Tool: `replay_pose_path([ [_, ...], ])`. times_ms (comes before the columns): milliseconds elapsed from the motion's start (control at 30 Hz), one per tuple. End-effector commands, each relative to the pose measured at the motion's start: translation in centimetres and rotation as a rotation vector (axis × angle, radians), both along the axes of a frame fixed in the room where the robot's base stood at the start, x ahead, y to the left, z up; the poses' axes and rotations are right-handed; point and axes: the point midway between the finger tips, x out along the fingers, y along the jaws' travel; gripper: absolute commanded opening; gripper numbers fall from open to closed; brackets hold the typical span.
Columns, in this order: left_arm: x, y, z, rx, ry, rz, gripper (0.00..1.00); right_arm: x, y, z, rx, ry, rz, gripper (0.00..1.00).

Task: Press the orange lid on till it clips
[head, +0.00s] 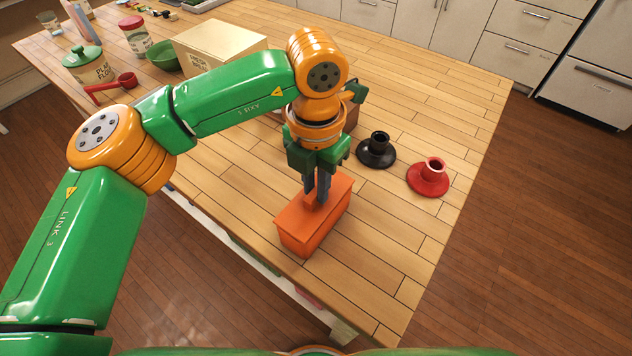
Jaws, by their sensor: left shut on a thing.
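An orange box stands near the front edge of the wooden table, and its orange lid (337,190) lies on top. The front wall of the box (296,241) shows below the lid. My left gripper (317,199) points down from above, shut on a small raised handle at the middle of the lid. The fingers hide part of the handle and lid. I cannot tell from here whether a thin gap remains between lid and box. My right gripper is out of view.
A black flanged piece (377,151) and a red flanged piece (429,177) stand to the right on the table. A bread box (220,46), green bowl (166,57), canister (90,66) and red scoop (112,85) are at the back left. Table (400,235) right of the orange box is clear.

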Motion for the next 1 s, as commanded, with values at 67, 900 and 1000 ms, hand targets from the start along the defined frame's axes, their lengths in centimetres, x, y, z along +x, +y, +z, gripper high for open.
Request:
replay_pose_path([
  [67, 0.0, 0.0, -0.3, 0.000, 0.000, 0.000, 0.00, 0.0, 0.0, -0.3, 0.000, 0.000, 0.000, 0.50],
  [900, 0.0, 0.0, 2.1, 0.000, -0.001, 0.000, 0.54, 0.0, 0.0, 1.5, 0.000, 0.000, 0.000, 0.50],
  [1000, 0.0, 0.0, 3.5, 0.000, -0.001, 0.000, 0.54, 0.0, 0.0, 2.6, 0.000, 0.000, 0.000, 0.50],
])
